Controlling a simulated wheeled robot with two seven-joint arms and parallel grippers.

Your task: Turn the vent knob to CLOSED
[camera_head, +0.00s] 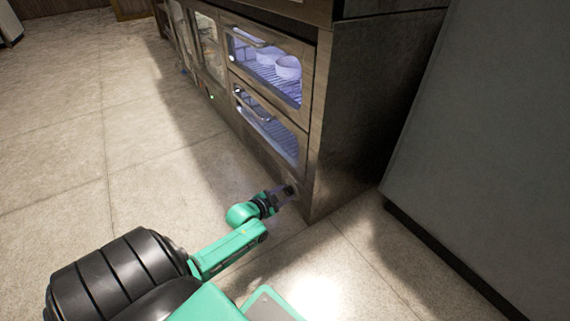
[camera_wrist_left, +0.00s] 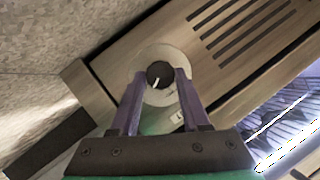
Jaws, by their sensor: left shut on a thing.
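The vent knob (camera_wrist_left: 159,73) is a small dark round knob with a white pointer mark, on a pale round dial plate (camera_wrist_left: 158,54) on the metal panel. In the left wrist view the pointer slants toward the bottom of the picture, slightly left. Lettering on the plate is too small to read. My left gripper (camera_wrist_left: 160,80) has its two fingers on either side of the knob and is shut on it. In the head view my left gripper (camera_head: 285,193) is at the low front corner of the oven cabinet, and the knob is hidden there. My right gripper is not in view.
Vent slots (camera_wrist_left: 240,25) lie beside the knob on the panel. Above are a lower oven door (camera_head: 268,128) and an upper oven door (camera_head: 240,72) with white dishes (camera_head: 287,68) behind it. A grey cabinet (camera_head: 480,130) stands at right. The floor (camera_head: 90,130) at left is clear.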

